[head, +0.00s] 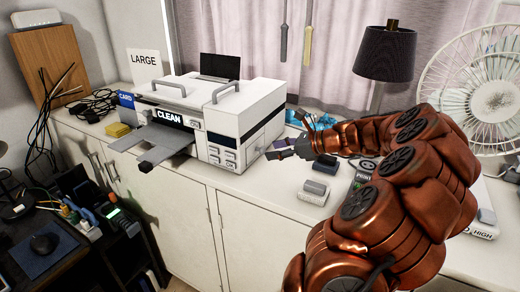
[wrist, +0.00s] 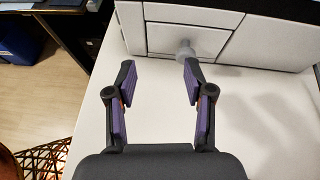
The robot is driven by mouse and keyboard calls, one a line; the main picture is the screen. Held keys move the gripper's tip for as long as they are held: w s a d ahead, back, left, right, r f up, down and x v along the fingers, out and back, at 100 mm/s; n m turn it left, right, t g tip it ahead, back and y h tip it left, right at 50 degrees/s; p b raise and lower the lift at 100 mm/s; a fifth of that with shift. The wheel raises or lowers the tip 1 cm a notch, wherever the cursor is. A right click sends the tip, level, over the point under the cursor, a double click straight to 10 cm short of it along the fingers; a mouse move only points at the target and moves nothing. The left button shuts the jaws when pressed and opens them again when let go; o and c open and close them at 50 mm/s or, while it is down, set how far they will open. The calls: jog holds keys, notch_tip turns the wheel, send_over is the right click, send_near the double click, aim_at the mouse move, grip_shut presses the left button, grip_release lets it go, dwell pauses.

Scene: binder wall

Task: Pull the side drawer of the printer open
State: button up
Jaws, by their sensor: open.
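The white printer (head: 232,97) stands on the cabinet top. In the wrist view, its side drawer (wrist: 210,42) is a white panel that looks flush with the body, with a small grey knob (wrist: 185,50) near its middle. My gripper (wrist: 160,78) is open and empty, its purple-padded fingers spread in front of the drawer. The knob is just beyond the tip of the right finger, right of the middle of the gap. In the head view, my gripper (head: 282,149) is close to the printer's right side, and the knob cannot be made out.
A grey block (head: 316,187) and a white block (head: 312,197) lie near my gripper on the white top (head: 205,177). A lamp (head: 386,55) and a fan (head: 480,90) stand at the right. The paper tray (head: 155,140) juts out at the printer's front.

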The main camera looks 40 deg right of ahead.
aim_at(265, 150)
jog(key=d, duration=0.1)
jog(key=d+m, duration=0.1)
jog(key=d, duration=0.1)
jog(key=shift+s+d+f+m+h, duration=0.25)
jog(key=shift+s+m+h, duration=0.05)
jog(key=shift+s+h, duration=0.1)
jog(key=shift+w+f+t, duration=0.1)
jog(key=shift+w+t, duration=0.15)
jog(key=shift+t, duration=0.05)
jog(key=p+x, duration=0.1)
jog(key=x, duration=0.6)
jog(key=shift+w+f, duration=0.1)
grip_shut()
